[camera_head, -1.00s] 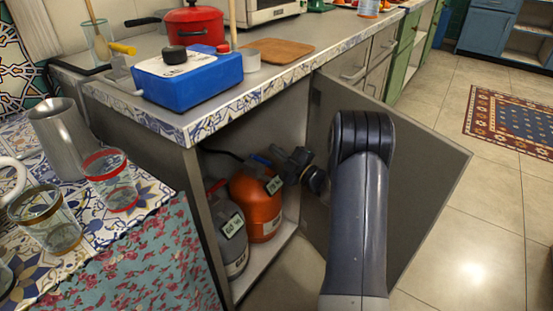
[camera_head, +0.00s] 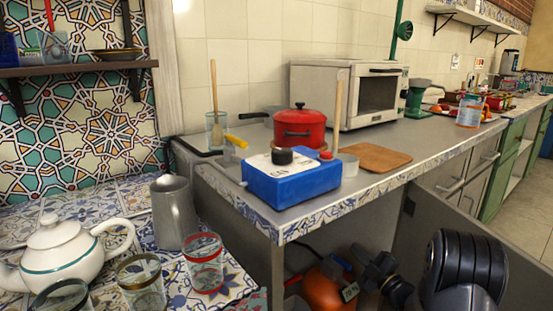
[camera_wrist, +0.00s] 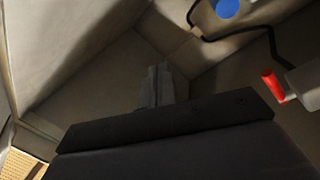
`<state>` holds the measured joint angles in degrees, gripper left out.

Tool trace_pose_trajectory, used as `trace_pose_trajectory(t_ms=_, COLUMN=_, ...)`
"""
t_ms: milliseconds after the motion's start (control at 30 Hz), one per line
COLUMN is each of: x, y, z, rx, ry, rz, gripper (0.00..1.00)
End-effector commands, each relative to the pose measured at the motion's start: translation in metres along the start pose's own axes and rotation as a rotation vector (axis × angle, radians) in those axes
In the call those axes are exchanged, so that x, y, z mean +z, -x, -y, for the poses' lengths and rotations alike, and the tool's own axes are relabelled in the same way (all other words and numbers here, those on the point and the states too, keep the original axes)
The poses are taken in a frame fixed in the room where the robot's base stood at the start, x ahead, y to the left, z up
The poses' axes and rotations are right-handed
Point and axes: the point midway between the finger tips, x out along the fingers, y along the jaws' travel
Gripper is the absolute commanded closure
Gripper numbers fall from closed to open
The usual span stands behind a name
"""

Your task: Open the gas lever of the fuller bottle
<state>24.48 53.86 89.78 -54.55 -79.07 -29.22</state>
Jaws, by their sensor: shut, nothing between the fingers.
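An orange gas bottle (camera_head: 320,291) stands in the open cabinet under the counter, its lower part cut off by the frame edge. A blue round part (camera_wrist: 228,8) is above.
The open cabinet door (camera_head: 432,222) stands right of the bottles, near my arm. The counter edge (camera_head: 330,216) runs above them. A dark hose (camera_wrist: 277,50) runs through the cabinet.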

Motion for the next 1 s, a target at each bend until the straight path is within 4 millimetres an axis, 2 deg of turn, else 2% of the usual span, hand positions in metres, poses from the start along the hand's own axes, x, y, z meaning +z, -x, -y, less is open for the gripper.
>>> trace_pose_trajectory(t_ms=33, x=0.008, y=0.003, z=0.012, rx=-0.001, ry=-0.002, rz=0.002, gripper=1.0)
trace_pose_trajectory(t_ms=100, x=0.014, y=0.005, z=0.021, rx=0.0, ry=-0.003, rz=0.004, gripper=1.0)
trace_pose_trajectory(t_ms=300, x=0.029, y=0.01, z=0.041, rx=0.0, ry=-0.002, rz=0.008, gripper=1.0)
trace_pose_trajectory(t_ms=767, x=0.033, y=0.011, z=0.047, rx=0.002, ry=-0.001, rz=0.009, gripper=1.0)
trace_pose_trajectory(t_ms=1000, x=0.028, y=0.008, z=0.052, rx=-0.006, ry=-0.015, rz=0.018, gripper=1.0)
